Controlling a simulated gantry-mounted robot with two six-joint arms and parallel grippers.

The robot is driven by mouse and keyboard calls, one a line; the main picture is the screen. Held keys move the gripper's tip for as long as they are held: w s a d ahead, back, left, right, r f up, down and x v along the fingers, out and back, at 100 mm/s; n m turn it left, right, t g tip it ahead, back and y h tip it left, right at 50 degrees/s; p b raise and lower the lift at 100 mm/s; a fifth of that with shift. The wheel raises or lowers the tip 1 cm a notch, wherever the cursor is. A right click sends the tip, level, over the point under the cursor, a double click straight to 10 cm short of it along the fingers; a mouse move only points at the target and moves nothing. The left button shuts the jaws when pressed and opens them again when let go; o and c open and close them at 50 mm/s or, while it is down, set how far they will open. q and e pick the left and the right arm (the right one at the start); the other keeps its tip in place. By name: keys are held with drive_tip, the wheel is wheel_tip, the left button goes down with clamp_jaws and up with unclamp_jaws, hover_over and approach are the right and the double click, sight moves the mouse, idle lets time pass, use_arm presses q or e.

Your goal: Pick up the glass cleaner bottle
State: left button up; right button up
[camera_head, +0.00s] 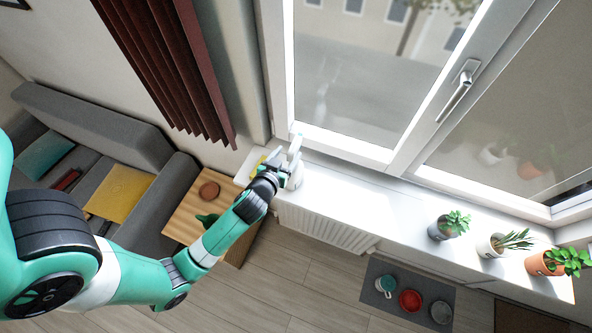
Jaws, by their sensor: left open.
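A small pale, whitish object with a bluish tip, which looks like the glass cleaner bottle (296,145), stands at the left end of the white windowsill, close to the window frame. My left gripper (284,164) is open right at it, reaching in from the lower left. The gripper's wrist covers part of the bottle, and I cannot tell whether the fingers touch it. My right gripper is not in view.
The windowsill (350,199) is clear between the bottle and several potted plants (449,225) at the right. A yellow item (257,164) lies beside the gripper. A radiator (325,230), wooden side table (184,216) and grey sofa (100,122) are below and left.

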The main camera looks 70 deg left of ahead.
sight(298, 141)
use_arm(q)
drive_tip(key=x, duration=0.8)
drive_tip(key=shift+w+a, duration=0.1)
drive_tip(key=shift+w, duration=0.15)
clamp_jaws()
drive_tip(key=shift+r, duration=0.15)
idle(1.0)
